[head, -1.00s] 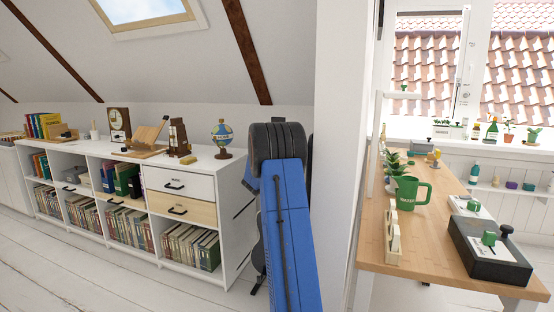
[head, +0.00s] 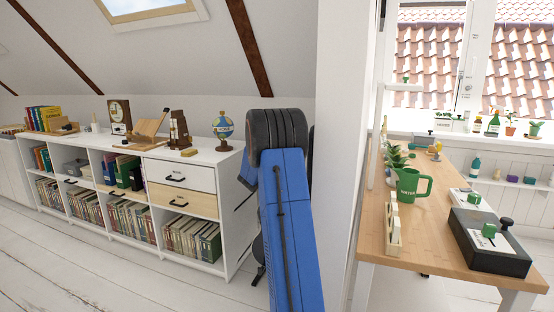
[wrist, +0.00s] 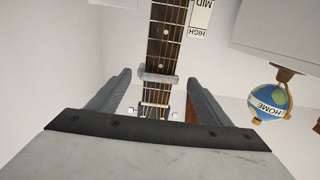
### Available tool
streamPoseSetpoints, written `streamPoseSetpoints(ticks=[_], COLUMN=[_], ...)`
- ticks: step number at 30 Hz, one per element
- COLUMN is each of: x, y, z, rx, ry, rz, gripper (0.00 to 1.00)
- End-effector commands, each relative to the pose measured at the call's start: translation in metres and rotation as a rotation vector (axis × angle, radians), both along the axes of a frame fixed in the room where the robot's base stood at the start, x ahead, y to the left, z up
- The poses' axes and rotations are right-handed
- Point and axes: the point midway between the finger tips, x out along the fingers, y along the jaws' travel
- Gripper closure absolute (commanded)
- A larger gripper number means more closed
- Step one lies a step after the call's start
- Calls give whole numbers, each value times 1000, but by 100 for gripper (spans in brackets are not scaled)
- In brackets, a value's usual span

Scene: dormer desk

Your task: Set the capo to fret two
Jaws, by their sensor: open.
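In the wrist view, a dark guitar neck (wrist: 165,40) with strings and pale dot markers runs down the middle. A pale grey capo (wrist: 158,77) lies across the neck, and I cannot tell which fret it sits at. My gripper (wrist: 160,82) is open, with one dark finger on each side of the neck and the capo between them, apart from both fingers. The neck end below the capo is partly hidden by my gripper body. In the head view, my blue arm hides most of the guitar.
A card reading MID and HIGH (wrist: 200,18) stands beside the neck. A globe labelled HOME (wrist: 269,105) is at right; it also stands on the white shelf unit (head: 236,190) in the head view. A wooden desk (head: 430,240) holds a green mug (head: 410,186) and a black box (head: 490,245).

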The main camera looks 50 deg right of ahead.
Motion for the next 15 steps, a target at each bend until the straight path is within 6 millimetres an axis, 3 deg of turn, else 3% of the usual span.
streamPoseSetpoints(ticks=[15], x=[-39], y=[96], z=[0], rx=[0], ry=[-1], rz=[2], gripper=[28])
